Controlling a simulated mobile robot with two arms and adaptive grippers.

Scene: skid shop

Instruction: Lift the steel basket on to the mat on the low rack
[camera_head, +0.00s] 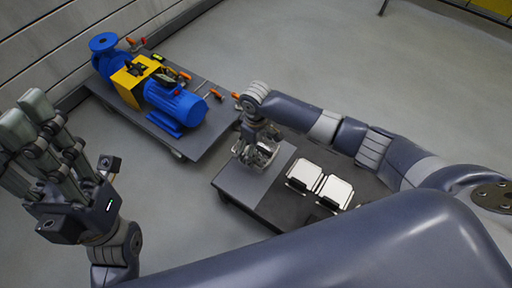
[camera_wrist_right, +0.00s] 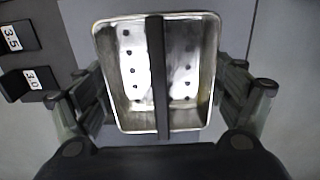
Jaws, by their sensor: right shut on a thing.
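The steel basket (camera_head: 263,154) is a shiny open tray with a dark bar handle across it. In the right wrist view the basket (camera_wrist_right: 121,75) shows an empty inside with rows of holes in its bottom. A lighter grey panel, seemingly the mat (camera_head: 240,183), covers that end. My left gripper (camera_head: 68,142) is open and empty at the left, away from the rack.
Labels reading 3.5 and 3.0 (camera_wrist_right: 24,60) show in the wrist view. A low skid (camera_head: 170,138) with a blue pump and motor (camera_head: 175,103) stands behind left. Open floor lies beyond the right arm.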

